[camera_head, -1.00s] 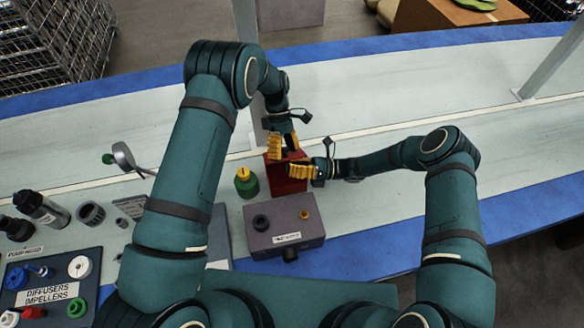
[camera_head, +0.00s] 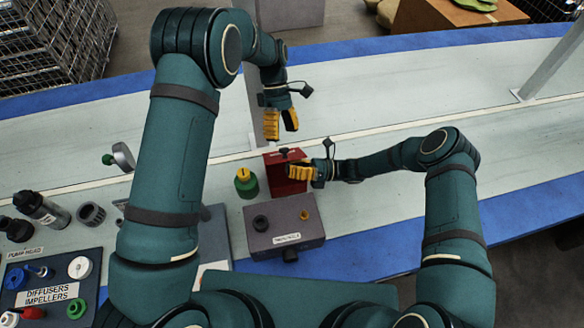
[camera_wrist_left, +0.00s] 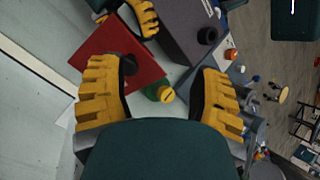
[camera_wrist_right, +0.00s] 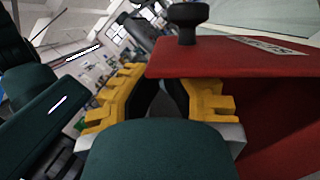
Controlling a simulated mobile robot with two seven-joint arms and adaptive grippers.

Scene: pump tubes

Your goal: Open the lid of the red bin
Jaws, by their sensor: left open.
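The red bin (camera_head: 291,187) stands behind the grey box, with its red lid (camera_wrist_right: 215,58) and black knob (camera_wrist_right: 187,18) clear in the right wrist view. I cannot tell whether the lid is fully seated. My left gripper (camera_head: 280,124) is open and empty, beyond and above the bin; the left wrist view shows the bin (camera_wrist_left: 118,62) ahead of its spread fingers. My right gripper (camera_head: 300,170) is at the bin's right side, close to the lid's edge. Its fingers (camera_wrist_right: 165,85) are partly apart just under the lid edge, and whether they touch it is unclear.
A grey box (camera_head: 283,226) with a black knob stands in front of the bin. A green cylinder with a yellow top (camera_head: 245,183) stands left of it. A labelled parts tray (camera_head: 50,290) is at lower left. The pale table behind and to the right is clear.

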